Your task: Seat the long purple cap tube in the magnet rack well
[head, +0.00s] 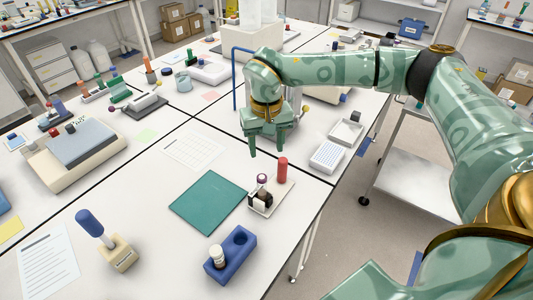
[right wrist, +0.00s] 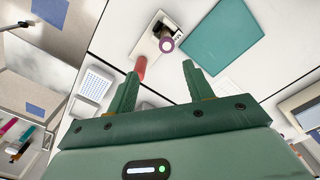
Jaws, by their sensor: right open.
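A tube with a purple cap (head: 262,180) stands upright at a small dark and white holder (head: 261,198) on a pale tray (head: 279,193). A red upright piece (head: 282,170) stands at the tray's far end. In the right wrist view the purple cap (right wrist: 166,45) is seen from above, with the red piece (right wrist: 140,68) nearer the fingers. My right gripper (head: 266,148) is open and empty, above the table beyond the tray. Its two fingers (right wrist: 160,85) show apart. I cannot tell for sure which piece is the magnet rack. My left gripper is out of view.
A blue block (head: 232,268) with a round well and a white-capped tube stands nearer the front. A teal mat (head: 208,202) lies left of the tray. A white well plate (head: 327,157) lies right of my right gripper, near the table edge. A blue-handled tool (head: 100,233) stands front left.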

